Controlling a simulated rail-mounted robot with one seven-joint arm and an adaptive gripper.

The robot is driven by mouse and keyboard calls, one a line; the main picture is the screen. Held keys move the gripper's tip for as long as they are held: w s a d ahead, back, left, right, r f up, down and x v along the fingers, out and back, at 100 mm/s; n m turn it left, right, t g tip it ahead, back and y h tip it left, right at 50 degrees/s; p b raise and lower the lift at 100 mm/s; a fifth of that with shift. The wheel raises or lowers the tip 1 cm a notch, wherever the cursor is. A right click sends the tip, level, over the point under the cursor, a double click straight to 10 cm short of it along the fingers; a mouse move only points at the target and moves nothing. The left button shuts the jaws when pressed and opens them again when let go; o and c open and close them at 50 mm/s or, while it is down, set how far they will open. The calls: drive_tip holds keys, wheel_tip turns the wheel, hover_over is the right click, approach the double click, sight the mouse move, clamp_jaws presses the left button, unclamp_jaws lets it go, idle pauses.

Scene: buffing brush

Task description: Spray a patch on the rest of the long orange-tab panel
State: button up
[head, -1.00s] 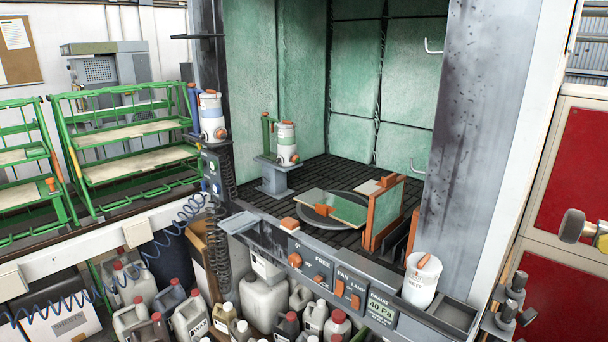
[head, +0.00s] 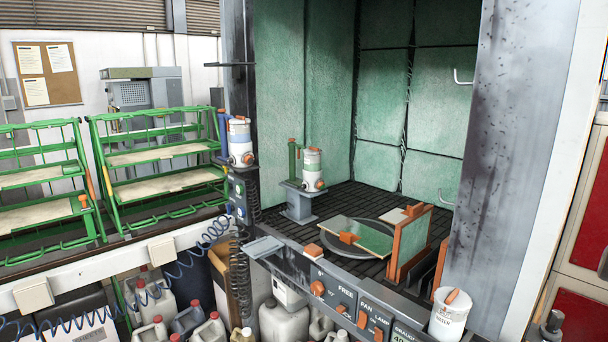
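A long flat panel (head: 375,241) with an orange tab (head: 348,238) lies on a dark round turntable (head: 352,250) inside the spray booth. Its left part looks paler and its right part greener. A sprayer with a white cup and green handle (head: 312,163) stands on a grey pedestal at the booth's left. Another, with a white cup and blue handle (head: 240,143), hangs at the booth's left front post. I cannot tell which surface of the panel is coated. My gripper is not in view.
An upright green panel in an orange frame (head: 410,243) stands right of the turntable. A white tub (head: 449,315) sits on the front ledge. Control knobs (head: 318,288) line the booth front. Green racks (head: 160,160) stand left, and a coiled blue hose (head: 160,285) hangs below them.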

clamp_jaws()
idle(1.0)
